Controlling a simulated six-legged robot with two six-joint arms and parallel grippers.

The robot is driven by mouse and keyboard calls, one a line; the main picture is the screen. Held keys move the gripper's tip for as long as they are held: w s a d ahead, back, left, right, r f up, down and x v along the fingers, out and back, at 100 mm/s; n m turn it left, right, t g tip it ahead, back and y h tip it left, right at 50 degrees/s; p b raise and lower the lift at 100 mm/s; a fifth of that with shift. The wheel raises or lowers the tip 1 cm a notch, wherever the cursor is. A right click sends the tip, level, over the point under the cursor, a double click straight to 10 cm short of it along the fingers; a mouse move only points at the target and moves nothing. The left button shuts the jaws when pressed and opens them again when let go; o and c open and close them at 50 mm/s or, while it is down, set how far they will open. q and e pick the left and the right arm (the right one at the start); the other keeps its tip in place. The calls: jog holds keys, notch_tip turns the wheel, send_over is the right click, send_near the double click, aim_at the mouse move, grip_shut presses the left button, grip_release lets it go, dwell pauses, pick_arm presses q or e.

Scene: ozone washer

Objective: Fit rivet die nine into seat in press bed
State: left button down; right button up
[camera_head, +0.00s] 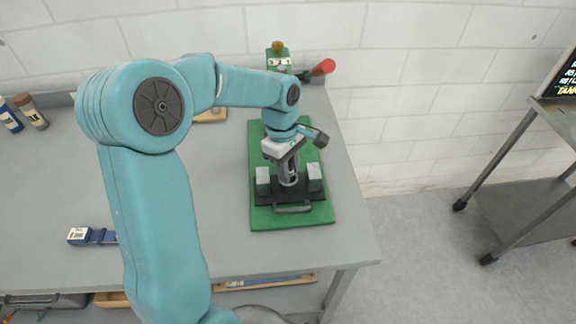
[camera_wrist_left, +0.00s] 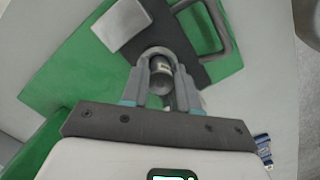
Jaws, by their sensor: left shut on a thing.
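My left gripper (camera_head: 288,181) reaches down over the press bed and is shut on a small grey metal cylinder, the rivet die (camera_wrist_left: 160,72), which shows between its fingers (camera_wrist_left: 160,85) in the wrist view. The die is upright or nearly so. The black press bed (camera_head: 262,199) lies on a green base plate (camera_head: 293,222); it also shows in the wrist view (camera_wrist_left: 185,25). The gripper hides the middle of the bed and the seat, so I cannot tell whether the die touches the seat. My right gripper is in neither view.
Two pale blocks (camera_head: 263,180) (camera_head: 315,177) flank the gripper on the bed, and a handle (camera_head: 292,209) is at its front. Behind stands a green press column (camera_head: 279,62) with a red-ended lever (camera_head: 323,67).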

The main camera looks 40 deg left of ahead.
pick_arm(q)
jog(key=shift+f+b, duration=0.35)
jog(key=shift+f, duration=0.15)
jog(key=c, duration=0.8)
grip_release()
jog(key=shift+r, duration=0.1)
jog(key=r, duration=0.4)
jog(key=a+r, duration=0.1)
jog(key=r, duration=0.7)
jog(key=shift+a, duration=0.2)
jog(key=shift+s+f, duration=0.1)
jog(key=shift+s, duration=0.05)
